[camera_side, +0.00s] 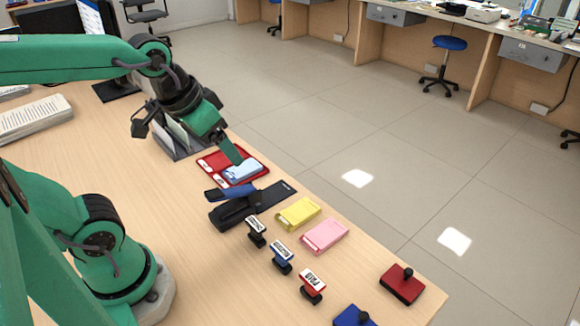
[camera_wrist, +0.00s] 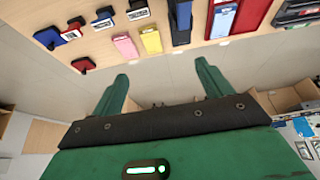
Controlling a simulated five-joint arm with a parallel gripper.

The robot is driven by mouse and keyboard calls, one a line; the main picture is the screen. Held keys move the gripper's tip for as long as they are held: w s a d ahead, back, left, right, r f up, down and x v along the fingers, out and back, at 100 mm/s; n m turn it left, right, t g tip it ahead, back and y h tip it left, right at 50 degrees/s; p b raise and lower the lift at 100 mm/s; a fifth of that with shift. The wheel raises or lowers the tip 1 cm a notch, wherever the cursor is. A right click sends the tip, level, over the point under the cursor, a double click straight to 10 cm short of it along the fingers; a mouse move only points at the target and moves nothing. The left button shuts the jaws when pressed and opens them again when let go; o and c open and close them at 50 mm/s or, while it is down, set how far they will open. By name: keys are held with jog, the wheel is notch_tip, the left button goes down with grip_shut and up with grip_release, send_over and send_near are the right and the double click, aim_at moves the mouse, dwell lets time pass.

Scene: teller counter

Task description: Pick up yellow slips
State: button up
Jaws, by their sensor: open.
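The yellow slips (camera_side: 298,214) lie as a small flat stack on the counter, between a black device and the pink slips (camera_side: 325,237). They also show in the wrist view (camera_wrist: 151,41), near the top middle. My gripper (camera_side: 236,158) is open, with nothing between its fingers. In the side view it appears over the light blue slips (camera_side: 243,171), up and left of the yellow ones. In the wrist view my gripper (camera_wrist: 160,84) has its fingers spread apart, with the yellow slips beyond the gap. Only one finger shows clearly in the side view.
The light blue slips are in a red tray (camera_side: 207,162). A black device (camera_side: 234,209) lies between tray and yellow slips. Black (camera_side: 256,238), blue (camera_side: 281,262) and red (camera_side: 312,291) stamps stand nearby. A red pad (camera_side: 401,286) is near the counter's corner; the edge runs close behind the slips.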

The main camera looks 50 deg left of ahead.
jog(key=w+d+f+g, duration=0.25)
jog(key=w+f, duration=0.25)
jog(key=w, duration=0.5)
jog(key=g, duration=0.3)
send_over(303, 209)
jog(key=shift+t, duration=0.25)
notch_tip(303, 209, down, 12)
jog(key=shift+a+r, duration=0.15)
jog(key=shift+f, duration=3.9)
jog(key=c, duration=1.1)
